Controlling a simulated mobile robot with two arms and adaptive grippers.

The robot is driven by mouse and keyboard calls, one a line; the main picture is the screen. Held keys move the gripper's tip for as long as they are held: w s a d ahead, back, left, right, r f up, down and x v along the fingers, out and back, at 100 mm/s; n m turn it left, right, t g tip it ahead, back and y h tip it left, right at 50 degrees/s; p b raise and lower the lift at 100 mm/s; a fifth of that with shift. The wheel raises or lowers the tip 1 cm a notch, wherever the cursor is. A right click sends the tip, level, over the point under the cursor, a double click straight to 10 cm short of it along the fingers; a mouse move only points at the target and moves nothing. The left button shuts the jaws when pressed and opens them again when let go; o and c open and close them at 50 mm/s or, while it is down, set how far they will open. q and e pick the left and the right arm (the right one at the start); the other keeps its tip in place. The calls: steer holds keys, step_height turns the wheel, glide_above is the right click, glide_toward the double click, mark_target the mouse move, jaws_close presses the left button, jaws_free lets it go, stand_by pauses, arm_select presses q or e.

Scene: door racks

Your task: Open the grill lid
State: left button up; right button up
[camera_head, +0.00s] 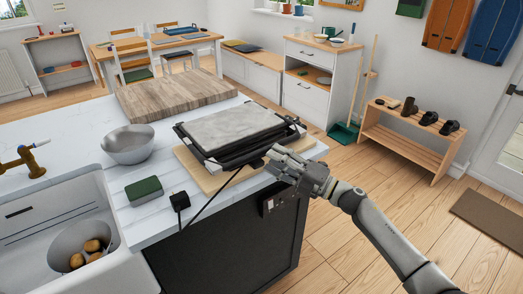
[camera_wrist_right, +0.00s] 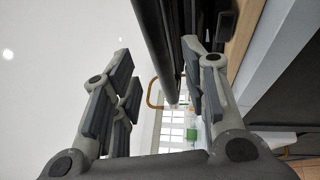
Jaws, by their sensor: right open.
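The grill (camera_head: 222,152) is a low black appliance with a grey flat top on a wooden board on the white counter. Its lid (camera_head: 235,126) looks down and level. My right gripper (camera_head: 272,158) is at the grill's near right edge, reached from the right. In the right wrist view, my right gripper (camera_wrist_right: 155,80) has its fingers spread apart. The dark long edge of the grill (camera_wrist_right: 167,45) shows between them, nearer the right-hand finger; I cannot tell whether they touch. My left gripper is not in view.
A thick wooden block (camera_head: 178,94) lies behind the grill. A metal bowl (camera_head: 128,144), a green sponge (camera_head: 144,190) and a black plug (camera_head: 180,201) with a cord are on the counter to the left. The sink (camera_head: 60,225) holds a bowl with potatoes (camera_head: 86,253).

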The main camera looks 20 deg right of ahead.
mark_target(261, 153)
steer(key=x, duration=0.5)
steer(key=shift+w+p, duration=0.1)
steer(key=shift+p, duration=0.3)
jaws_close()
